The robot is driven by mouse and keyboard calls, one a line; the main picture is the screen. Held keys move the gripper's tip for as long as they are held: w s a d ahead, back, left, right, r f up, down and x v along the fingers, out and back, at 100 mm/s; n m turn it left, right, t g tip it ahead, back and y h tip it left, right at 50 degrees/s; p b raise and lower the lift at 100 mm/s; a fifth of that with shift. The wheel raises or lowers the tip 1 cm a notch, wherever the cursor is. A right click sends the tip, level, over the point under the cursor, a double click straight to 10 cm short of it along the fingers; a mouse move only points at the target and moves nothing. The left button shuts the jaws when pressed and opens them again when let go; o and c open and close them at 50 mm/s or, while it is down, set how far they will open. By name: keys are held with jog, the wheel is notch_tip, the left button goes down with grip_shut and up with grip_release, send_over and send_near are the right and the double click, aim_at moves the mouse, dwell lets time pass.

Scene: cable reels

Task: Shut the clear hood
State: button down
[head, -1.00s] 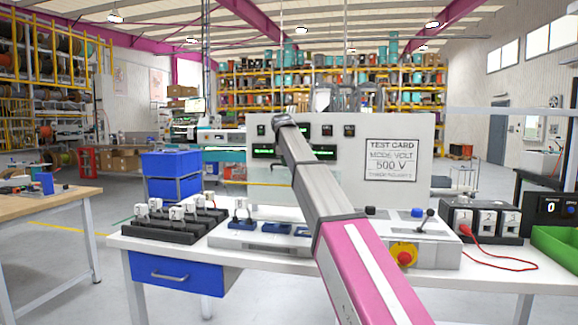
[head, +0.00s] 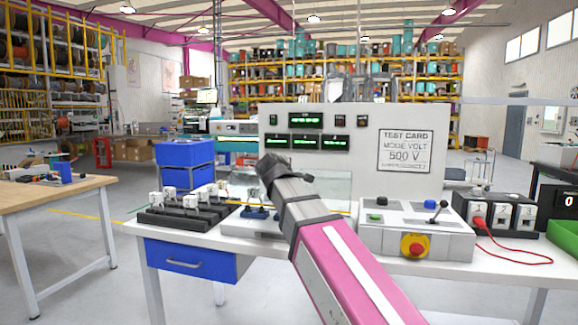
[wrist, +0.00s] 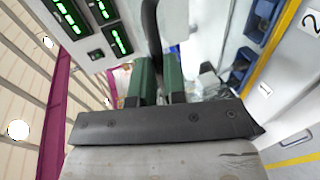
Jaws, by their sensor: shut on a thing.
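The clear hood (head: 335,188) is a see-through cover in front of the grey test panel (head: 360,125), above the low fixture bed on the bench. Its outline is faint and partly hidden by my arm. My gripper (head: 268,168) is at the hood's upper left in the head view, its fingertips hidden by the wrist. In the wrist view, the green fingers of my gripper (wrist: 160,75) are closed about a dark bar (wrist: 152,35), which appears to be the hood's handle. I cannot tell the hood's exact angle.
A control box (head: 415,228) with a red stop button and lever stands right of my arm. Beyond it are numbered sockets (head: 500,212) with a red cable. Black blocks with white plugs (head: 185,212) stand left. Blue bins (head: 187,160) are behind.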

jog(key=shift+s+a+f, duration=0.2)
jog(key=shift+s+f, duration=0.75)
jog(key=shift+f, duration=0.05)
jog(key=shift+s+a+f, duration=0.2)
jog(key=shift+s+f, duration=0.7)
jog(key=shift+f, duration=0.05)
jog(key=c, duration=1.2)
grip_release()
jog(key=shift+w, duration=0.1)
jog(key=shift+o, duration=0.2)
jog(key=v, duration=1)
jog(key=shift+s+r, duration=0.15)
jog(key=shift+s, duration=0.2)
jog(key=shift+a, duration=0.1)
